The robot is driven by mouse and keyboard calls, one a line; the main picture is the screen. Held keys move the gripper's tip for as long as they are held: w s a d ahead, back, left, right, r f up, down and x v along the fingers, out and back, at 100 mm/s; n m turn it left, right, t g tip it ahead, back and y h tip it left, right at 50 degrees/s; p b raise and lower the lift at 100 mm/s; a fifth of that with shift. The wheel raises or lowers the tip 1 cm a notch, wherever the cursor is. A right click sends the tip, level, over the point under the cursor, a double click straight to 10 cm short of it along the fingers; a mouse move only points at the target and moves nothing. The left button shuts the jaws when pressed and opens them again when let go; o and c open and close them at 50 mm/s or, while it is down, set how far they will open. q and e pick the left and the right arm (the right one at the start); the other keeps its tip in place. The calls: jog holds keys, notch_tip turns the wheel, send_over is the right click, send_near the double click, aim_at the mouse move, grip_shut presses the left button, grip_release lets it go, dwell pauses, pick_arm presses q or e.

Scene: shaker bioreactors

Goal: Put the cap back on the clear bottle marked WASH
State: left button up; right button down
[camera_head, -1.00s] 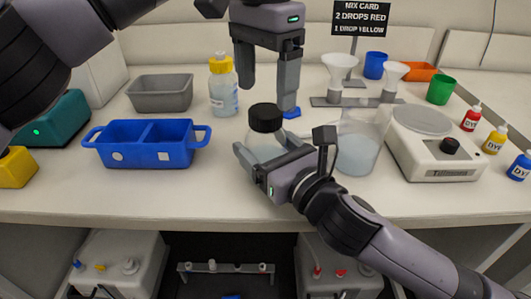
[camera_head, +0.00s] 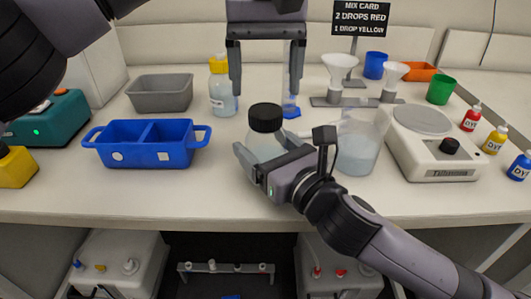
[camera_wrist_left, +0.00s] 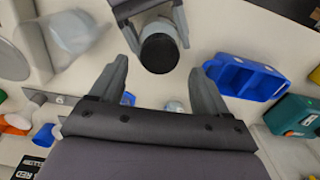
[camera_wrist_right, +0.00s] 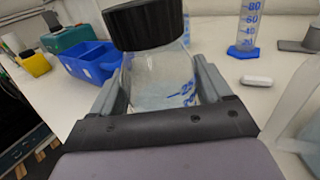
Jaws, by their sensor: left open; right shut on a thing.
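A clear bottle (camera_head: 262,147) with a black cap (camera_head: 266,117) on its mouth stands at the bench's front middle. I cannot tell how tightly the cap sits. My right gripper (camera_head: 265,155) is shut around the bottle's body from the front right. My left gripper (camera_head: 266,90) is open and empty, fingers pointing down, above the cap. In the left wrist view the cap (camera_wrist_left: 160,52) appears between and beyond the fingertips.
A yellow-capped bottle (camera_head: 222,92) and a graduated cylinder (camera_head: 291,108) stand behind. A blue two-part bin (camera_head: 145,155) is left; a beaker (camera_head: 358,150) and scale (camera_head: 432,150) are right. A small white capsule-shaped piece (camera_wrist_right: 256,80) lies near the cylinder's base.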

pick_arm(q)
jog(key=n, duration=0.5)
jog(key=shift+r, duration=0.15)
jog(key=n, duration=0.5)
jog(key=shift+r, duration=0.2)
jog(key=n, duration=0.3)
jog(key=shift+r, duration=0.1)
jog(key=n, duration=0.4)
jog(key=shift+r+n, duration=0.2)
jog(key=shift+n, duration=0.2)
jog(key=n, duration=0.5)
jog(key=shift+r, duration=0.2)
jog(key=n, duration=0.3)
jog(key=shift+r, duration=0.15)
jog(key=n, duration=0.5)
jog(key=shift+r, duration=0.2)
jog(key=n, duration=0.4)
jog(key=shift+r+n, duration=0.2)
jog(key=shift+n, duration=0.1)
